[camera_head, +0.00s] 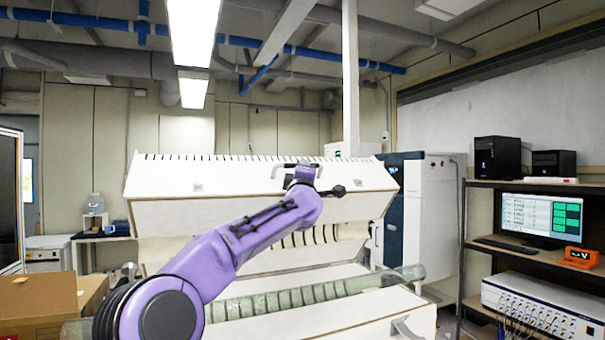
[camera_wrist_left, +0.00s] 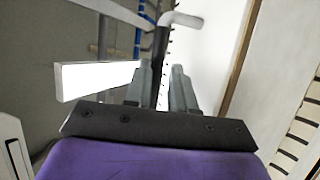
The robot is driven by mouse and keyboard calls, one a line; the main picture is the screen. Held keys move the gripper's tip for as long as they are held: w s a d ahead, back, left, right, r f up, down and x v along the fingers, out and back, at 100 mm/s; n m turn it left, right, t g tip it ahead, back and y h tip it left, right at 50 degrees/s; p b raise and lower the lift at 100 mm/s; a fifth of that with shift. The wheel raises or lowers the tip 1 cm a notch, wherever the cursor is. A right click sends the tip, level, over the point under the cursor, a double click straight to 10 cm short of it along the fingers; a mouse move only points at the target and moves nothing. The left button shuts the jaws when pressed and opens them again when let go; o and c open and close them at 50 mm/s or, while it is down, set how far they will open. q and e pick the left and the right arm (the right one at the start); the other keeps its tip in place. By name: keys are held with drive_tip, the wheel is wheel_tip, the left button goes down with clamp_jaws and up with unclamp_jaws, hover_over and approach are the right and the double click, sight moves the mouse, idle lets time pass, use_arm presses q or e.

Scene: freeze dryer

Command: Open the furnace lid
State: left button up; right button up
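The furnace is a long white unit with its lid (camera_head: 235,210) raised and tilted, so the slotted inside shows below it. A glass tube (camera_head: 290,298) lies along the lower body. A handle (camera_head: 279,166) sits on the lid's front, and its bent grey end (camera_wrist_left: 182,19) shows in the left wrist view. My left gripper (camera_head: 303,175) is at this handle. In the wrist view the left gripper's fingers (camera_wrist_left: 165,88) stand close together, with the handle's dark bar between or just behind them. I cannot tell whether they press on it. My right gripper is not in view.
A cardboard box (camera_head: 40,297) stands at the left. A shelf at the right carries a monitor (camera_head: 540,216), an orange meter (camera_head: 579,257) and a white instrument (camera_head: 545,308). A white and dark cabinet (camera_head: 432,205) stands behind the furnace's right end.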

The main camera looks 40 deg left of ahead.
use_arm(q)
drive_tip(key=b+v, duration=0.8)
drive_tip(key=v, duration=0.2)
drive_tip(key=shift+s, duration=0.15)
